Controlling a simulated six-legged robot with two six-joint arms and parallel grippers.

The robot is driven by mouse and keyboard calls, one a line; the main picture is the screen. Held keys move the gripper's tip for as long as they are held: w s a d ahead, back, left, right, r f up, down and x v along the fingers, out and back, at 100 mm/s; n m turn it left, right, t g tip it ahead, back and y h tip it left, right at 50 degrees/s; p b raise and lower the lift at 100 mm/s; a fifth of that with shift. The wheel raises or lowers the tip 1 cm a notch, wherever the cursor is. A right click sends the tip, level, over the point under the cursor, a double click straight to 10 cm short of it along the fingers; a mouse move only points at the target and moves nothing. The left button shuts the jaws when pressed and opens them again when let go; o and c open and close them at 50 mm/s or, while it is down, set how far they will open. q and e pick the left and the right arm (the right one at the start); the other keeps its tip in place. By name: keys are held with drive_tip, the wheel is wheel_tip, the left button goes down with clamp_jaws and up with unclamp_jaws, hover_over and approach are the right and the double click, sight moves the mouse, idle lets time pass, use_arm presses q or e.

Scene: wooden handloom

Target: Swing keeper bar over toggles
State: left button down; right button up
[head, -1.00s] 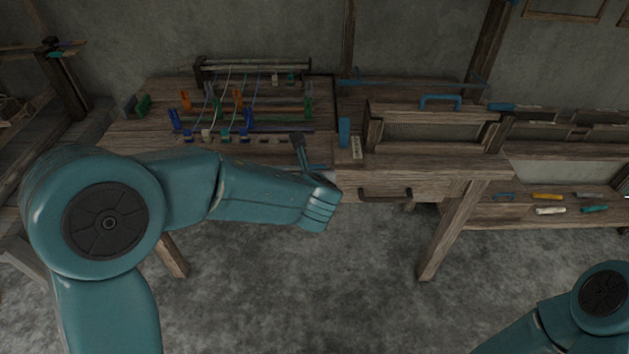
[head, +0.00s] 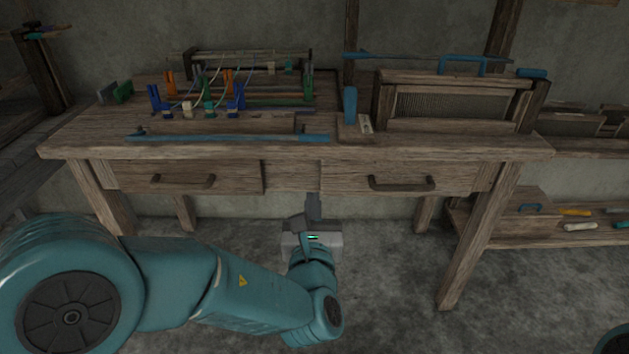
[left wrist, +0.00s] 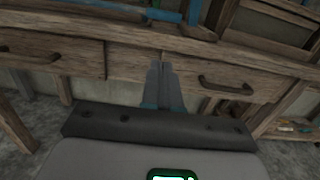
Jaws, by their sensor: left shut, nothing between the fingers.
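A long blue bar (head: 230,137), which looks like the keeper bar, lies along the front of the bench top. Behind it stand several small coloured toggles: blue (head: 154,98), orange (head: 228,82), white (head: 187,110) and green (head: 209,109). The bar is in front of the toggles, not over them. My left gripper (head: 313,197) is shut and empty, fingers pointing up, in front of the bench and lower than the bar's right end. In the left wrist view the closed fingers (left wrist: 159,68) show against the drawer fronts, with part of the blue bar (left wrist: 165,15) beyond. My right gripper is out of view.
The wooden bench's front edge (head: 420,150) and its drawers, left (head: 182,180) and right (head: 400,184), face my gripper. A blue upright handle (head: 350,105) and a framed reed (head: 455,103) stand to the right. The floor before the bench is open.

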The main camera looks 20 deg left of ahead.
use_arm(q)
drive_tip(key=shift+d+f, duration=0.1)
drive_tip(key=shift+f, duration=0.3)
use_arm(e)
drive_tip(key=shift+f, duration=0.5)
use_arm(q)
drive_tip(key=shift+w, duration=0.1)
drive_tip(key=r+x, duration=0.1)
drive_tip(key=x, duration=0.3)
drive_tip(key=r+b+x, duration=0.1)
drive_tip(key=x, duration=0.7)
drive_tip(key=shift+w+r+b, duration=0.25)
drive_tip(key=shift+r+b, duration=0.1)
drive_tip(key=shift+r, duration=0.05)
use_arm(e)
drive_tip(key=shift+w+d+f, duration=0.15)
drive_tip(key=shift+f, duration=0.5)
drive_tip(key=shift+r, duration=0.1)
